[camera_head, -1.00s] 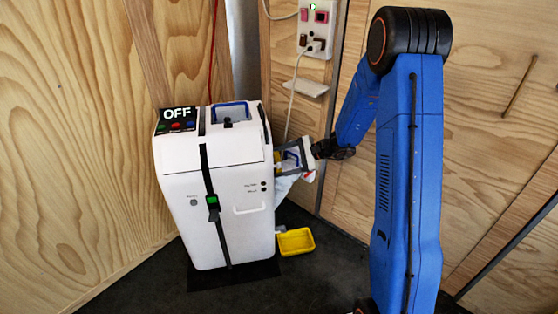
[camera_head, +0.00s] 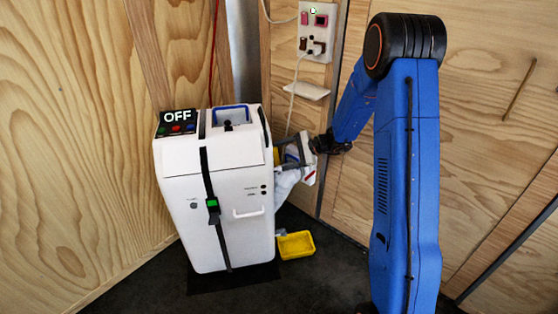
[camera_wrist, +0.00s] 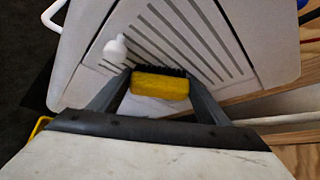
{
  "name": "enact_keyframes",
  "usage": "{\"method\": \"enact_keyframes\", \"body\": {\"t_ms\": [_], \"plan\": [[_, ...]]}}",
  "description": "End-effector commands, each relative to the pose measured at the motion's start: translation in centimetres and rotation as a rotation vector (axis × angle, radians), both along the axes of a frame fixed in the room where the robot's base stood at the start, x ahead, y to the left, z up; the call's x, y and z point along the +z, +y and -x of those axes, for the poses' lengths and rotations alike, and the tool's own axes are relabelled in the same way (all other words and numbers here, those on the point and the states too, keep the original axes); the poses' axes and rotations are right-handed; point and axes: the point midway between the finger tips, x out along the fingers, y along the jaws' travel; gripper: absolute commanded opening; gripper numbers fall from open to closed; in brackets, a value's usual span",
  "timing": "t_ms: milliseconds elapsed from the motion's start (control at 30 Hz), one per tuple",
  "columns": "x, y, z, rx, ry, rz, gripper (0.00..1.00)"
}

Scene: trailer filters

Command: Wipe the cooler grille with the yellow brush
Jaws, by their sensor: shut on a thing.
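The white cooler (camera_head: 232,185) stands upright on a dark mat, with an "OFF" display on its top. Its slotted grille (camera_wrist: 180,45) shows in the wrist view on the side facing my gripper; the head view does not show it clearly. The yellow brush (camera_wrist: 160,84) is between my gripper's fingers (camera_wrist: 158,92), its dark bristles towards the grille's lower slots. I cannot tell whether the bristles touch. My gripper is shut on the brush. In the head view my gripper (camera_head: 293,153) is at the cooler's right side, and the brush is mostly hidden.
A yellow tray (camera_head: 296,245) lies on the dark floor right of the cooler. A white knob (camera_wrist: 115,49) sticks out beside the grille. A socket panel (camera_head: 319,30), a cord and a small shelf (camera_head: 305,89) are on the wooden wall behind. The floor in front is clear.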

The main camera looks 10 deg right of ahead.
Motion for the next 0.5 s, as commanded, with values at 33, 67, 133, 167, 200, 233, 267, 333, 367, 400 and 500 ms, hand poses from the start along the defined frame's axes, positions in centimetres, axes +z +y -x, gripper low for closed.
{"method": "enact_keyframes", "body": {"t_ms": [33, 67, 133, 167, 200, 233, 267, 333, 367, 400, 500], "plan": [[0.0, 0.1, -0.1, 0.002, -0.001, -0.001, 0.52], [0.0, 0.1, -0.1, 0.002, 0.000, -0.001, 0.52], [0.0, 0.1, -0.4, 0.002, -0.001, -0.001, 0.52], [0.0, 0.1, -0.5, 0.002, -0.001, -0.001, 0.52], [0.0, 0.1, -0.7, 0.002, 0.000, -0.001, 0.52], [0.0, 0.1, -0.9, 0.003, 0.000, -0.002, 0.52], [0.0, 0.1, -1.1, 0.003, 0.000, -0.002, 0.52], [0.0, 0.1, -1.6, 0.003, 0.000, -0.002, 0.52], [0.0, 0.1, -1.8, 0.003, 0.000, -0.002, 0.52], [0.0, 0.0, -2.1, 0.003, -0.001, -0.001, 0.52], [0.0, 0.0, -2.8, 0.003, -0.001, -0.001, 0.52]]}}
